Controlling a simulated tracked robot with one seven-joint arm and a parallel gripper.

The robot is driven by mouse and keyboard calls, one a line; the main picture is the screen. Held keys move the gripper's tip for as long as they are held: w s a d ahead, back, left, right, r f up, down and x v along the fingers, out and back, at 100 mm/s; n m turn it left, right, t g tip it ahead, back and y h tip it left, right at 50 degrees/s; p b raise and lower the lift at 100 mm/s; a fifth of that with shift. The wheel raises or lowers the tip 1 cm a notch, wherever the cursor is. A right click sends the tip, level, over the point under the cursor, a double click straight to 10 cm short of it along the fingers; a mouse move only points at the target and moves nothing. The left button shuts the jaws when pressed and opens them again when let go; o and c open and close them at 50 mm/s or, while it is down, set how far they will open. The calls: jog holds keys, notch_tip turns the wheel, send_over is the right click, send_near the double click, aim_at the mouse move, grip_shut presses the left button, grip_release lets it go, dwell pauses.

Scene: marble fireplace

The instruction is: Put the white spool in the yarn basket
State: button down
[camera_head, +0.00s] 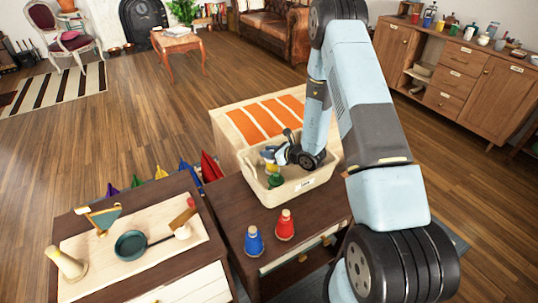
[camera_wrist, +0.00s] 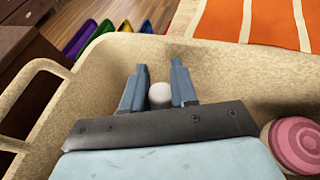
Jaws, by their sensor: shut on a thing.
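The yarn basket (camera_head: 311,190) is a cream, handled basket with a small label, standing on a dark cabinet. Its wall fills much of the wrist view (camera_wrist: 105,62). My gripper (camera_head: 268,157) reaches into the basket from above. In the wrist view my gripper (camera_wrist: 159,78) is shut on the white spool (camera_wrist: 160,95), whose rounded white end shows between the two blue fingers. The rest of the spool is hidden by the gripper. The spool is within the basket's walls; I cannot tell whether it touches the bottom.
A green spool (camera_head: 275,181) is in the basket, and a pink round end (camera_wrist: 298,145) shows at right in the wrist view. A blue spool (camera_head: 254,241) and a red spool (camera_head: 285,225) stand in front of the basket. A dark pan (camera_head: 131,244) lies on the left cabinet.

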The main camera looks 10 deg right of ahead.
jog(key=shift+d+f, duration=0.25)
jog(key=shift+f, duration=0.65)
jog(key=c, duration=0.9)
grip_release()
